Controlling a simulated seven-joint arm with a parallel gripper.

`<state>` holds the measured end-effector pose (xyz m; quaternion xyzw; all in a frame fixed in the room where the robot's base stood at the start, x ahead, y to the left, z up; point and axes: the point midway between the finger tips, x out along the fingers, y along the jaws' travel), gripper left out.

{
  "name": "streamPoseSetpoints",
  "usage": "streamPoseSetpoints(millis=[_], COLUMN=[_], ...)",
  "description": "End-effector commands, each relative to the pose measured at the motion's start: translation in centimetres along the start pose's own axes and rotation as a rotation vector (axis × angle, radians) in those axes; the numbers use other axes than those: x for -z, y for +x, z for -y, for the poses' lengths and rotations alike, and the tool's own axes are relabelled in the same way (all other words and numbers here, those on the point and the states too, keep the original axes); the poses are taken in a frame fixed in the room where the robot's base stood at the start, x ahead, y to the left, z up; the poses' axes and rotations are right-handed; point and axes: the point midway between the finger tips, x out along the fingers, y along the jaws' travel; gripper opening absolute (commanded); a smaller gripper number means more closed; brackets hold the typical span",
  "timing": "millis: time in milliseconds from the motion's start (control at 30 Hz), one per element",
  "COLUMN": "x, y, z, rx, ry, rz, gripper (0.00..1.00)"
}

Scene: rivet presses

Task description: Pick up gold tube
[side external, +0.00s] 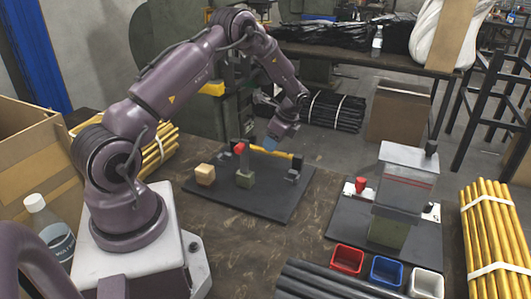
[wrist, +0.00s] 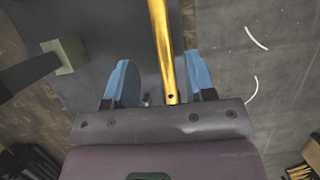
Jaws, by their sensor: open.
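A gold tube (wrist: 160,40) runs lengthwise between the two blue fingers in the wrist view, its holed end close to my gripper's palm. In the side view the gold tube (side external: 262,150) lies across the back of the black base plate (side external: 222,205), with dark parts at its ends. My gripper (wrist: 160,82) is open, with a finger on each side of the tube and visible gaps between. In the side view my gripper (side external: 271,145) is low, right at the tube. Whether the fingers are fully down around it cannot be told.
A red-topped post (side external: 241,163) and a tan block (side external: 205,174) stand on the plate near the tube. A second press (side external: 403,185) stands right. Red, blue and white bins (side external: 346,260) are in front. Bundled yellow tubes (side external: 490,230) lie at right and behind my arm.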

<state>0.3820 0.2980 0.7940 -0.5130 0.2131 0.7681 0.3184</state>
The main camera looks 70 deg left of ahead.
Motion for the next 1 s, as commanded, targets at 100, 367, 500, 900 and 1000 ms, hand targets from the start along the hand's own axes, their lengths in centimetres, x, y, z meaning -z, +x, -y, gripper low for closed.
streamPoseSetpoints(millis=[100, 367, 500, 900, 1000], x=[0.1, 0.2, 0.2, 0.2, 0.2], y=[1.2, 4.8, 5.3, 5.2, 5.2], z=[0.1, 0.4, 0.4, 0.4, 0.4], rx=[-0.002, -0.002, 0.001, 0.001, 0.001], ry=[-0.001, -0.001, -0.001, -0.001, -0.001], rz=[0.001, 0.001, 0.000, 0.000, 0.000], gripper=[0.50, 0.50, 0.50, 0.00, 0.00])
